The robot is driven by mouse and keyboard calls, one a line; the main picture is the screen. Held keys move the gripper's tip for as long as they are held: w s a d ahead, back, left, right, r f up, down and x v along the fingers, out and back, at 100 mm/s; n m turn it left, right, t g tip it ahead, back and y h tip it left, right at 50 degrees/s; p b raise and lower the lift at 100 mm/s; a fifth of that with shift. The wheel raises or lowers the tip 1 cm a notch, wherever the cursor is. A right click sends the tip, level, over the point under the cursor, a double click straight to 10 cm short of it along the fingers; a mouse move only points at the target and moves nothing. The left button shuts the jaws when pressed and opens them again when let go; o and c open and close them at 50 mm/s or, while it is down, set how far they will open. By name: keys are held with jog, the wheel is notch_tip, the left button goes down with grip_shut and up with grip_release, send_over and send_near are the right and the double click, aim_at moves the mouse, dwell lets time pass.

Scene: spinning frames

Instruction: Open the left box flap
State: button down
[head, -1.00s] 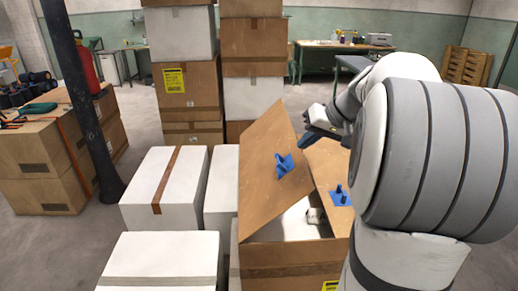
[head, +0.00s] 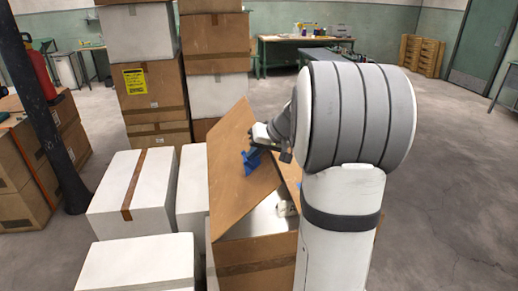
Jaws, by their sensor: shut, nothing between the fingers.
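The brown cardboard box (head: 255,262) stands in front of me with its top partly open. Its left flap (head: 230,180) is raised and slants up to the right over the opening. A blue handle (head: 250,161) is fixed on this flap. My gripper (head: 277,154) is shut and empty, close to the right of the blue handle; I cannot tell whether it touches. The right flap (head: 291,171) is mostly hidden behind my arm. Part of the pale inside of the box, with a small light object (head: 284,208), shows below the left flap.
White boxes (head: 137,190) stand close on the left of the open box. Tall stacks of boxes (head: 158,92) rise behind it. A dark post (head: 45,110) stands at far left. The floor on the right (head: 450,180) is clear.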

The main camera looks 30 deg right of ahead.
jog(key=shift+d, duration=0.3)
jog(key=shift+a, duration=0.35)
jog(key=shift+a+r, duration=0.1)
